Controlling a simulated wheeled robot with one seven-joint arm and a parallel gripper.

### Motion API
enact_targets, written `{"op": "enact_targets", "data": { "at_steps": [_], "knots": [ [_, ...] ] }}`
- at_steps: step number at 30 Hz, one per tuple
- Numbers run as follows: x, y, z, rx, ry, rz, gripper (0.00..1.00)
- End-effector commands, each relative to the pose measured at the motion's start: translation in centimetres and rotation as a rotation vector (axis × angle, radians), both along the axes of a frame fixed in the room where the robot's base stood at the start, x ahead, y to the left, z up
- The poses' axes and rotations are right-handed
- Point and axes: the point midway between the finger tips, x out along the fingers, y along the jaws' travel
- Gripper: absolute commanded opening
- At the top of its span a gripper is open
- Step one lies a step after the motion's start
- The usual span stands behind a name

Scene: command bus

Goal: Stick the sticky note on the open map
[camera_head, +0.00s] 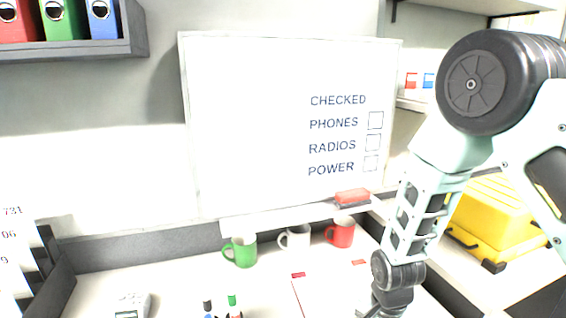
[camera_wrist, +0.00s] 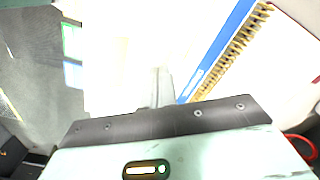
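My gripper (camera_wrist: 158,88) shows as a single grey shape at the middle of the wrist view, its fingers seemingly together. I see nothing clearly held, but the glare behind it is strong. In the head view my gripper is mostly cut off at the bottom edge. A pale sheet with a thin red edge (camera_head: 318,296) lies on the desk left of my arm; I cannot tell whether it is the map. I cannot make out the sticky note in either view. The wrist view shows a bright, washed-out surface with a blue strip (camera_wrist: 217,45) and a yellow-brown toothed strip (camera_wrist: 235,47).
Green (camera_head: 241,251), white (camera_head: 296,238) and red mugs (camera_head: 340,234) stand along the back of the desk. Two markers (camera_head: 232,306) stand at the front. A whiteboard (camera_head: 260,120) hangs behind. A yellow case (camera_head: 492,215) sits at right. A device (camera_head: 131,305) lies at front left.

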Motion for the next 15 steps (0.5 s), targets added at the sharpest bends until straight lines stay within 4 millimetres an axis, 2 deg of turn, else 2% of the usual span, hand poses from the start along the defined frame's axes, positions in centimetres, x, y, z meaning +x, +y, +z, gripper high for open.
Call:
{"op": "enact_targets", "data": {
  "at_steps": [15],
  "knots": [
    [0.01, 0.01, -0.52, 0.0, 0.0, 0.0, 0.0]
  ]
}}
